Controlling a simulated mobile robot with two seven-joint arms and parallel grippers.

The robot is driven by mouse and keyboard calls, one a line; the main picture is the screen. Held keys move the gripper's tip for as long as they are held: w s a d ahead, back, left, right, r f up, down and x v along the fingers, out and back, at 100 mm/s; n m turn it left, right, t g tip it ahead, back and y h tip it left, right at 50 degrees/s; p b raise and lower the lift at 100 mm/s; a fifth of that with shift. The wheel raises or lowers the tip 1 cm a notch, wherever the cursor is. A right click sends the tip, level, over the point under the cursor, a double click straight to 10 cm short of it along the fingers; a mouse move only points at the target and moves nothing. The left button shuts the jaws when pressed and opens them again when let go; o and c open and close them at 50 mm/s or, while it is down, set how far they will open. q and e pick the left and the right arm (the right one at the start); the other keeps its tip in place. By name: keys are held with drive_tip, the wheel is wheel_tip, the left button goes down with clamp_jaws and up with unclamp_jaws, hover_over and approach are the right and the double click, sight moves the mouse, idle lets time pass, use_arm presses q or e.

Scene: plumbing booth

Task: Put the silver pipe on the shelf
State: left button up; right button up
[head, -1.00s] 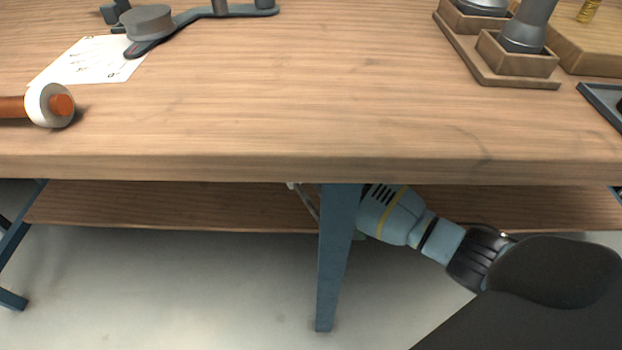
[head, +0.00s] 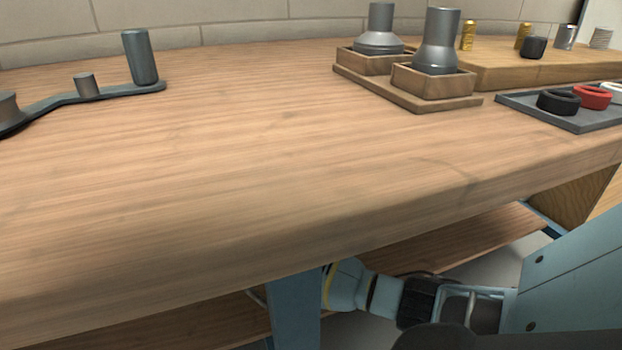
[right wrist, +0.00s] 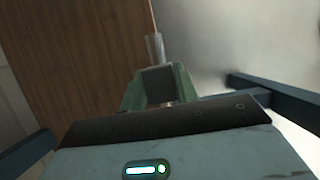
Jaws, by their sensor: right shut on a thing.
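In the right wrist view my right gripper (right wrist: 158,88) is shut on the silver pipe (right wrist: 155,47), a grey cylinder that sticks out past the green fingers. The held part is hidden. A brown wooden board (right wrist: 90,45) lies beside the pipe; I cannot tell if they touch. In the head view my right arm reaches under the tabletop, and its gripper is hidden behind the blue table leg (head: 296,308). The wooden shelf (head: 455,240) runs low under the table. My left gripper is not in view.
The tabletop (head: 230,180) is mostly clear. Two grey fittings stand in a wooden holder (head: 420,95). A dark tray (head: 570,118) holds black and red rings. A grey wrench-like tool (head: 110,92) lies at the left. Blue frame bars (right wrist: 280,100) flank the gripper.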

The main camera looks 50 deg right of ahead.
drive_tip(key=d+b, duration=0.1)
drive_tip(key=d, duration=0.1)
drive_tip(key=w+d+b, duration=0.1)
drive_tip(key=d, duration=0.1)
drive_tip(key=w+d, duration=0.1)
drive_tip(key=d, duration=0.1)
drive_tip(key=shift+w+d+f+b, duration=0.15)
drive_tip(key=shift+d+f+b, duration=0.2)
drive_tip(key=shift+b, duration=0.05)
drive_tip(key=shift+w+d, duration=0.15)
drive_tip(key=shift+d, duration=0.3)
drive_tip(key=shift+f+b, duration=1.3)
drive_tip(key=shift+f, duration=0.4)
drive_tip(key=shift+f, duration=0.1)
drive_tip(key=o, duration=1)
drive_tip(key=shift+o, duration=0.6)
